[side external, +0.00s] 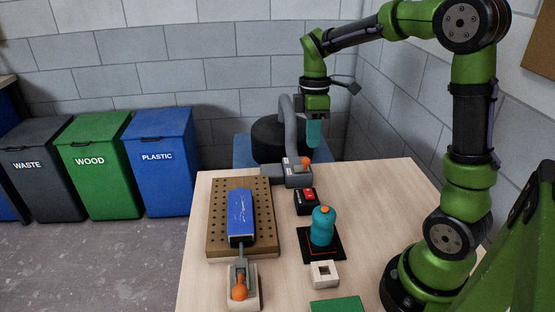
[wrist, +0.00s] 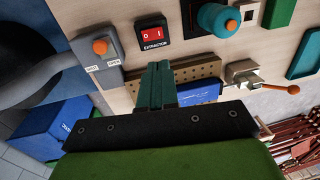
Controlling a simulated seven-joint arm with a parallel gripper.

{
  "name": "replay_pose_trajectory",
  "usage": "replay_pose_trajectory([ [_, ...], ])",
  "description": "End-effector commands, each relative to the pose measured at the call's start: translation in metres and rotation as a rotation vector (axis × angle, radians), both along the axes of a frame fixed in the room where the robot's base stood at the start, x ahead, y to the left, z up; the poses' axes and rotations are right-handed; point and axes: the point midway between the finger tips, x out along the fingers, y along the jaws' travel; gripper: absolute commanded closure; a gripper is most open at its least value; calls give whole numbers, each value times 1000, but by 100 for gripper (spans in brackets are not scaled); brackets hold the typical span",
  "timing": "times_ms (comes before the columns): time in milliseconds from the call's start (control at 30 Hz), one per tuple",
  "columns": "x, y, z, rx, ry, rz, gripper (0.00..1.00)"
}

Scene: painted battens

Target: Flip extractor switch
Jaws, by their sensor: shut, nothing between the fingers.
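The extractor switch (side external: 306,200) is a small black box with a red rocker, standing on the table right of the perforated board. I cannot tell which side of the rocker is pressed. My gripper (side external: 314,143) points down, shut and empty, above the table's back edge, higher than and behind the switch. In the wrist view its teal fingers (wrist: 159,64) lie together, apart from the switch.
A grey gate with an orange-knobbed lever (side external: 304,162), marked "SHUT" and "OPEN", sits behind the switch. A teal bottle (side external: 322,228) stands in front of it. Left, a blue batten (side external: 241,213) lies on the perforated board (side external: 265,205), beside a clamp (side external: 240,287). A grey hose (side external: 288,125) rises behind.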

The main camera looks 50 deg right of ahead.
Motion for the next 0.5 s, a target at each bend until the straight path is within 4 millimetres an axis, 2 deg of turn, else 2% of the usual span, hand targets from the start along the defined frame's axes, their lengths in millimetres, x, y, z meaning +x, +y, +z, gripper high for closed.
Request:
replay_pose_trajectory([
  [367,0,1,-1,2,-2,14,100],
  [500,-1,2,-11,4,0,13,100],
])
